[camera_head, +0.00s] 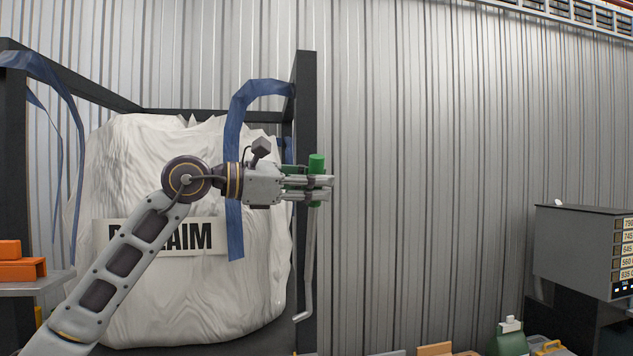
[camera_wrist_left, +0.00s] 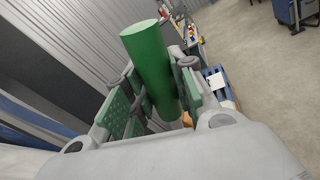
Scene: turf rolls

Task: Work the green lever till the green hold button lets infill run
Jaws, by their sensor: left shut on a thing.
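The green lever (camera_head: 316,163) has an upright green grip on a grey metal rod (camera_head: 309,250) that hangs down beside the dark frame post and bends at its lower end. My left gripper (camera_head: 318,188) is shut around the green grip, whose top stands above the fingers. In the left wrist view the green grip (camera_wrist_left: 148,60) sits tilted between the two green finger pads of my left gripper (camera_wrist_left: 150,105). My right gripper is not in view. I cannot make out a green hold button in either view.
A white bulk bag (camera_head: 190,290) with a "RECLAIM" label, partly hidden by my arm, hangs in a dark frame (camera_head: 306,90) with blue straps. A grey cabinet (camera_head: 580,250) with number labels stands at right. Orange blocks (camera_head: 20,268) lie on a shelf at left. A corrugated wall is behind.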

